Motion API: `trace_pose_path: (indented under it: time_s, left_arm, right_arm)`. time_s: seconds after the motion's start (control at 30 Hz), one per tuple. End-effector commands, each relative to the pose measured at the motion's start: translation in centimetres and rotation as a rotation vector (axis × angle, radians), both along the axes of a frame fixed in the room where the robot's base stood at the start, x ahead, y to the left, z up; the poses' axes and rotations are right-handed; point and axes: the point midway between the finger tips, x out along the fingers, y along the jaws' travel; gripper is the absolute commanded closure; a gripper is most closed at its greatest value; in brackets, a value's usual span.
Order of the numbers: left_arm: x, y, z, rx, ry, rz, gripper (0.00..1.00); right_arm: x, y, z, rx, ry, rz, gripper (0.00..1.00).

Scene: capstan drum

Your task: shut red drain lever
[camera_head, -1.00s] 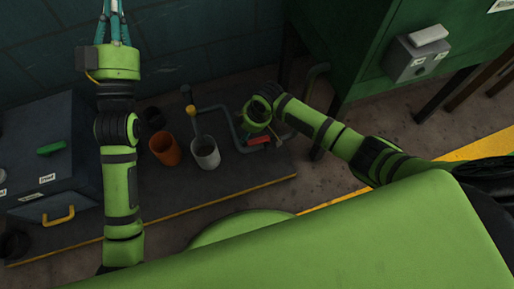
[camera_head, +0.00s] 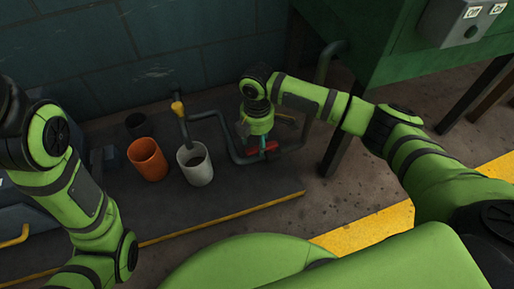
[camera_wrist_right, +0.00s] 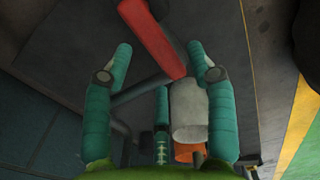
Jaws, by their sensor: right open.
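The red drain lever (camera_head: 252,154) shows low on the grey pipework, partly hidden by my right gripper (camera_head: 268,146). In the right wrist view the lever (camera_wrist_right: 152,38) is a long red bar running from top centre down to the right. My right gripper's teal fingers (camera_wrist_right: 160,62) are open. The bar appears between and beyond the fingertips; I cannot tell whether any finger touches it. My left arm is at the left of the head view, with its gripper out of view.
A white cup (camera_head: 196,168), an orange cup (camera_head: 148,160) and a dark cup (camera_head: 138,125) stand left of the lever. A grey pipe with a yellow knob (camera_head: 178,108) rises behind them. A green cabinet (camera_head: 375,40) on dark legs stands at right.

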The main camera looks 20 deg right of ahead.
Motion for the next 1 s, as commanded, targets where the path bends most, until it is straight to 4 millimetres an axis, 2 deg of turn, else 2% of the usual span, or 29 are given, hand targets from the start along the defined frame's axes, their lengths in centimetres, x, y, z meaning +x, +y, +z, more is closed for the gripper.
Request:
trace_pose_path:
  time_s: [0.03, 0.13, 0.47, 0.5, 0.57, 0.6, 0.63, 0.87, 1.0]
  left_arm:
    - [-0.2, -0.1, -0.8, 0.000, -0.003, -0.002, 1.00]
    - [-0.3, -0.2, -1.0, 0.000, -0.003, -0.004, 1.00]
    - [-0.4, -0.3, -0.9, 0.002, -0.003, -0.005, 1.00]
    - [-0.4, -0.3, -0.9, 0.002, -0.003, -0.006, 1.00]
    - [-0.4, -0.3, -0.9, 0.002, -0.003, -0.006, 1.00]
    - [-0.4, -0.3, -0.9, 0.002, -0.003, -0.006, 1.00]
    - [-0.4, -0.3, -0.9, 0.002, -0.003, -0.006, 1.00]
    - [-0.4, -0.3, -0.7, 0.002, -0.004, -0.006, 1.00]
    - [-0.4, -0.2, 0.1, 0.001, -0.006, -0.007, 1.00]
  right_arm:
    - [0.0, 0.0, -1.0, 0.000, -0.001, 0.000, 0.43]
    - [0.0, 0.0, -1.6, 0.000, -0.001, 0.000, 0.43]
    - [0.0, 0.0, -1.8, 0.000, -0.001, -0.001, 0.43]
    - [0.0, 0.0, -1.8, 0.001, -0.001, -0.001, 0.51]
    - [0.0, 0.0, -1.8, 0.001, -0.001, -0.001, 0.75]
    - [0.0, 0.0, -1.8, 0.001, -0.001, -0.001, 0.91]
    - [0.0, 0.0, -1.8, 0.001, -0.001, -0.001, 1.00]
    - [0.0, -0.1, -1.7, 0.000, 0.000, 0.000, 1.00]
    - [-0.2, -0.6, -1.5, -0.001, 0.001, 0.007, 1.00]
